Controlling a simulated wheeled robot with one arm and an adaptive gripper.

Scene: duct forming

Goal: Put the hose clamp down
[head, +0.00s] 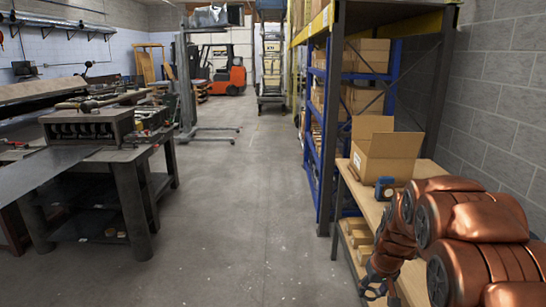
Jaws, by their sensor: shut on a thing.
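My gripper (376,288) is at the bottom edge of the head view, right of the middle, at the end of my copper-coloured arm. It points down beside the front edge of the wooden workbench (355,190). Its dark fingers are small and partly cut off by the frame. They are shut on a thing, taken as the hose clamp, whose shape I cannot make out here. An open cardboard box (385,157) stands on the bench, with a small blue object (384,188) in front of it. My arm hides the near part of the bench.
Small cardboard boxes (360,238) sit on the bench's lower shelf. A blue shelf rack (325,130) stands behind the bench. A dark metal table (130,170) with tools is at left. An orange forklift (230,77) is far back. The floor between is clear.

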